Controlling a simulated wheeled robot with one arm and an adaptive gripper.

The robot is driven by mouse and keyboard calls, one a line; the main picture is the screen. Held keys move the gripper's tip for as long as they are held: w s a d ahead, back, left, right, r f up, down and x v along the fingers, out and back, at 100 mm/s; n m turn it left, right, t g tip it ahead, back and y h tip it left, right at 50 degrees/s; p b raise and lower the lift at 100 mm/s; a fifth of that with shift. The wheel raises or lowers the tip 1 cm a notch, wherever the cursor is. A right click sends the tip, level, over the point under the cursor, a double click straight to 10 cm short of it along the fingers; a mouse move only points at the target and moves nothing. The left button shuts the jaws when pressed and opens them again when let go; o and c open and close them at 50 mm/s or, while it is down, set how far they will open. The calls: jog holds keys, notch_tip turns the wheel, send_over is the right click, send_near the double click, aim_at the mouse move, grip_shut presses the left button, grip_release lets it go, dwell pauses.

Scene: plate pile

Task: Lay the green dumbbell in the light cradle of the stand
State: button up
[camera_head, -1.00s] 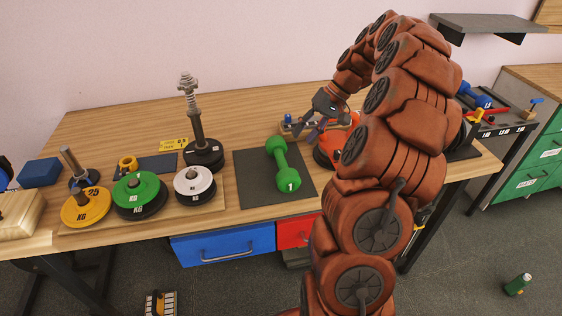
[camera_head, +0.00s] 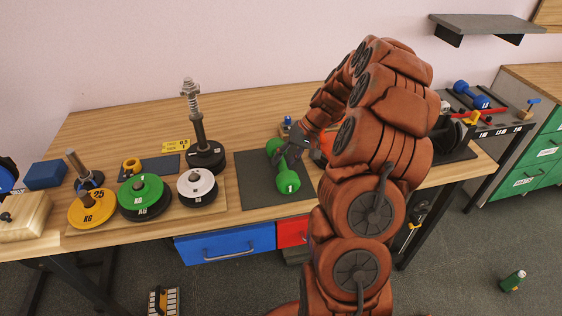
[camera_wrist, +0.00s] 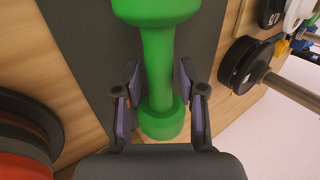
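The green dumbbell (camera_head: 289,181), marked 1, lies on a dark mat (camera_head: 256,200) on the table. My gripper (camera_head: 293,146) is at the dumbbell's handle, partly covering it in the head view. In the wrist view the open gripper (camera_wrist: 159,80) has one finger on each side of the green handle (camera_wrist: 158,62), with small gaps visible. A dark stand (camera_head: 500,128) with white labels on its front edge is at the far right, and a blue dumbbell (camera_head: 471,95) lies there. I cannot tell which cradle is the light one.
Yellow (camera_head: 91,212), green (camera_head: 140,190) and white (camera_head: 197,184) weight plates are on a wooden board at left. Behind them a dark post (camera_head: 197,128) rises from a black base. An orange-red object (camera_head: 327,143) is partly hidden behind my arm.

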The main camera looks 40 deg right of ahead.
jog(key=shift+a+f, duration=0.1)
jog(key=shift+f, duration=0.05)
grip_shut()
dwell(0.5)
